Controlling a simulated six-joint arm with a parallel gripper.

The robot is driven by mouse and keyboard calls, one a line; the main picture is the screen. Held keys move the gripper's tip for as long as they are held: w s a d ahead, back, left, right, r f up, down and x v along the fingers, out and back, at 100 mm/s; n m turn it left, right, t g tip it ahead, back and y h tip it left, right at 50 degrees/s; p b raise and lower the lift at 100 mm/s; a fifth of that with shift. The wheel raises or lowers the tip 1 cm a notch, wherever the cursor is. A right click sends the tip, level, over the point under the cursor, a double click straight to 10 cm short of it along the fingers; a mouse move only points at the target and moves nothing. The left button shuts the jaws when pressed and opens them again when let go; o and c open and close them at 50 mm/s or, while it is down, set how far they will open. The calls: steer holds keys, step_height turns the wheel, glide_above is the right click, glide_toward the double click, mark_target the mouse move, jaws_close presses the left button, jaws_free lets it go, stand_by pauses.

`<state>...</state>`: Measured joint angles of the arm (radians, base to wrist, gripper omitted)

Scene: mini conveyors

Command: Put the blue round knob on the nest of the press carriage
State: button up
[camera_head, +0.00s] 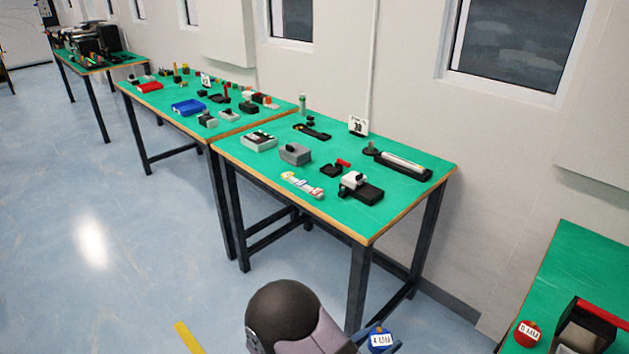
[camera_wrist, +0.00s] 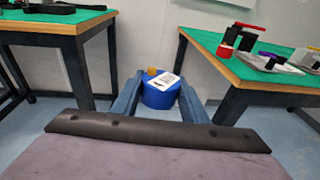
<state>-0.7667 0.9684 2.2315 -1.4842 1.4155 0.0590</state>
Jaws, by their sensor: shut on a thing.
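The blue round knob, with a white label, is between the fingers of my gripper (camera_wrist: 160,100). In the wrist view the knob (camera_wrist: 152,98) shows a small yellowish part on top. In the head view the knob (camera_head: 378,346) is at the bottom edge, held in the air in front of the middle green table (camera_head: 240,146). My gripper is shut on it. On that table stands a white-and-black device (camera_head: 357,187) near the front right corner. I cannot tell for sure which device is the press carriage, and no nest can be made out.
The middle table also bears a long black rail with a white bar (camera_head: 403,163), a grey box (camera_head: 295,153) and several small parts. A red labelled knob (camera_head: 527,333) and a dark open box (camera_head: 585,335) are on the right table. Open floor lies at the left.

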mark_target(385, 338)
steer(key=shift+r+p, duration=2.3)
steer(key=shift+p, duration=0.3)
steer(key=shift+d+f, duration=0.1)
steer(key=shift+d, duration=0.05)
steer(key=shift+d+f+b, duration=0.2)
steer(key=shift+d+b, duration=0.05)
steer(key=shift+b, duration=0.05)
steer(key=d+f+m+g+h+b, duration=0.3)
steer(key=d+m+g+b, duration=0.15)
steer(key=d+b, duration=0.4)
steer(key=s+d+r+m+g+b, duration=0.1)
steer(key=d+g+b, duration=0.1)
steer(key=d, duration=0.4)
steer(key=s+d+r+m+g+b, duration=0.2)
steer(key=d+g+b, duration=0.1)
steer(key=d, duration=0.3)
steer(key=s+d+r+m+g+b, duration=0.1)
steer(key=d+m+g+b, duration=0.1)
steer(key=d, duration=0.4)
steer(key=shift+s+d+r+m+g+b, duration=0.15)
steer(key=shift+s+d+m+g+b, duration=0.1)
steer(key=shift+g+b, duration=0.5)
steer(key=r, duration=0.1)
steer(key=s+r, duration=0.1)
steer(key=r, duration=0.1)
steer(key=s+d+r, duration=0.1)
steer(key=shift+s+r, duration=0.15)
steer(key=shift+r, duration=0.15)
